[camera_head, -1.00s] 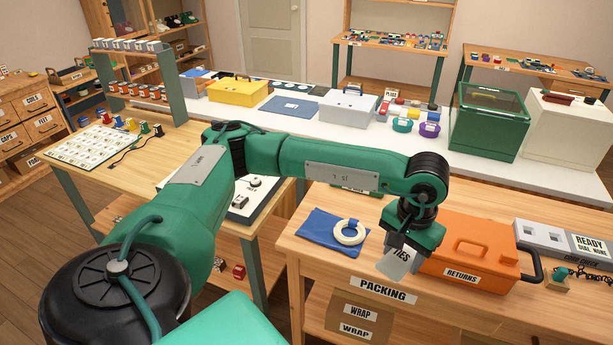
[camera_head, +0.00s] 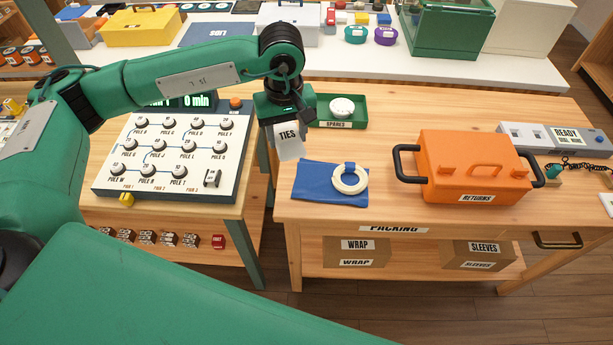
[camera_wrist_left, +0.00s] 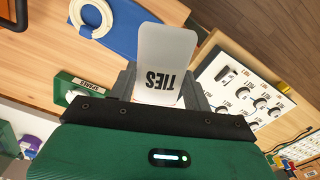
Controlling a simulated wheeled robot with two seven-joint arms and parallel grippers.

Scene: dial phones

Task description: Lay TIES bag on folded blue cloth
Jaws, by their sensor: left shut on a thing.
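The TIES bag (camera_head: 289,143) is a pale, flat bag with a black label. My left gripper (camera_head: 284,124) is shut on it and holds it hanging in the air, behind and to the left of the blue cloth in the head view. The bag also shows between the fingers in the left wrist view (camera_wrist_left: 160,62). The folded blue cloth (camera_head: 312,180) lies flat on the packing table, with a white coiled ring with a blue band (camera_head: 350,178) on its right part. The cloth shows at the top of the left wrist view (camera_wrist_left: 123,25). My right gripper is not in view.
A green SPARES tray (camera_head: 357,120) holding a white round item stands behind the cloth. The orange RETURNS box (camera_head: 475,165) with black handles is to the right. The panel of knobs (camera_head: 175,150) stands on the table at left. Bare table lies between cloth and orange box.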

